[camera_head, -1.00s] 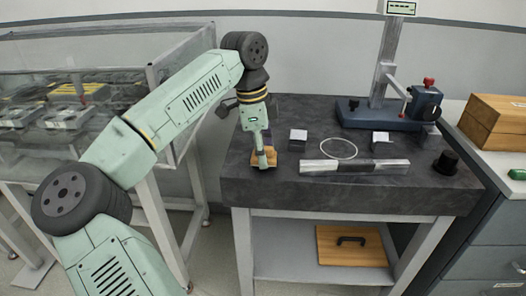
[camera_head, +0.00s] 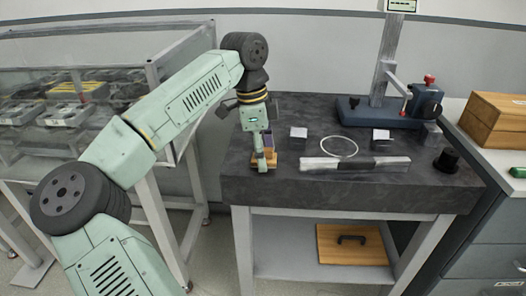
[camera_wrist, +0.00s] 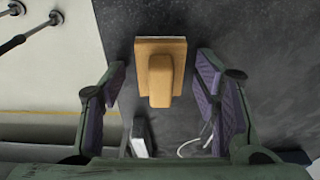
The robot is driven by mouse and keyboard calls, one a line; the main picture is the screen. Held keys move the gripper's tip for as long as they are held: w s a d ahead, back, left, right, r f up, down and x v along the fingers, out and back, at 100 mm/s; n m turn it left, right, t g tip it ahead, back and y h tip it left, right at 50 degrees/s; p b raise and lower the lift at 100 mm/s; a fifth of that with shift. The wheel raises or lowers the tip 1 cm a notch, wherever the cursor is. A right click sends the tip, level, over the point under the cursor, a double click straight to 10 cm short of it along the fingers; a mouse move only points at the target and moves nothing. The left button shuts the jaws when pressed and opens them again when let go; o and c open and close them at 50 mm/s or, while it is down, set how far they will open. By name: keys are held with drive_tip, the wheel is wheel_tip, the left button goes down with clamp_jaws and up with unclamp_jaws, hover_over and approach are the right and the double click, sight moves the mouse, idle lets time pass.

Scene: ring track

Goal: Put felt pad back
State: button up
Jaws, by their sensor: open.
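The felt pad appears to be the tan block with a raised grip (camera_wrist: 160,75). A thin pale layer shows along its far edge in the wrist view. It sits near the left front corner of the dark stone table, and in the head view the block (camera_head: 273,156) is partly hidden by my gripper (camera_head: 265,154). My gripper is open and points down over the block. In the wrist view its two purple-lined fingers (camera_wrist: 162,78) stand to either side of the block, with a visible gap on each side.
A blue-based stand (camera_head: 370,115) is behind. A clear-walled case (camera_head: 90,55) is left.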

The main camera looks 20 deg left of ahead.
wheel_tip(320, 180, up, 13)
drive_tip(key=a, duration=0.1)
drive_tip(key=shift+s+a, duration=0.3)
drive_tip(key=shift+a, duration=0.05)
